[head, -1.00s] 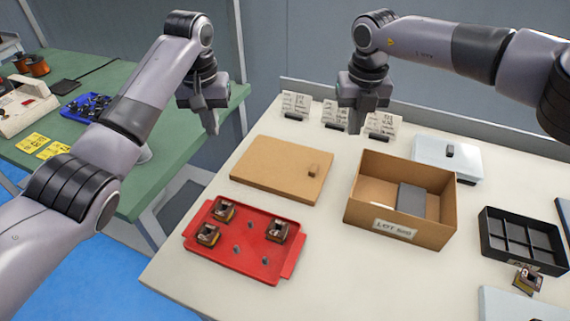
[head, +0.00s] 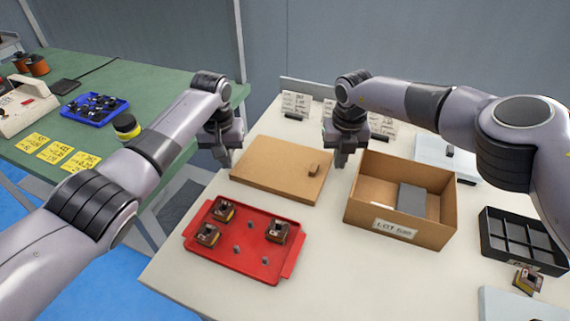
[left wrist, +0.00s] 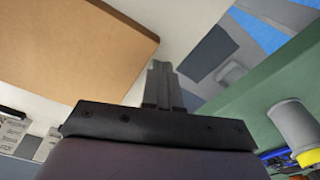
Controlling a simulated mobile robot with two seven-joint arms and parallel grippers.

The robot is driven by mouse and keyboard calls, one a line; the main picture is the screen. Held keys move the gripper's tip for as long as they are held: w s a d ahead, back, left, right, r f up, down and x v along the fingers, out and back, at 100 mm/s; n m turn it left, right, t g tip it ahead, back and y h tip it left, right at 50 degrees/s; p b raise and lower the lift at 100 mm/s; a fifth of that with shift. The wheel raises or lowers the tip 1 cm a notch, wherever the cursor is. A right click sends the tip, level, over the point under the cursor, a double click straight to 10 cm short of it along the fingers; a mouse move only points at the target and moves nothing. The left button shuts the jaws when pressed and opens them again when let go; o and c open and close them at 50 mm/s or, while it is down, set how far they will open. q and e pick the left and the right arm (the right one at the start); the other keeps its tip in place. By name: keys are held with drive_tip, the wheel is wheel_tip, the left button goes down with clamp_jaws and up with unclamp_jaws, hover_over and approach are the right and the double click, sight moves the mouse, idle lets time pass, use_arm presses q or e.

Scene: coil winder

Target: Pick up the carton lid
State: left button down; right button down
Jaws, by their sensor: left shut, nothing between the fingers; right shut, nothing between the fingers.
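My right gripper (head: 341,163) is shut and empty, between the lid and the open carton (head: 400,231). The carton is marked with a LOT label and has a dark grey block inside.
A red tray (head: 240,262) with several coil parts lies in front of the lid. A black divided tray (head: 520,245) stands at the right. Label cards stand along the back. A green bench (head: 150,80) is at the left, across a gap.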

use_arm(q)
drive_tip(key=shift+d, duration=0.55)
use_arm(e)
drive_tip(key=shift+a, duration=0.55)
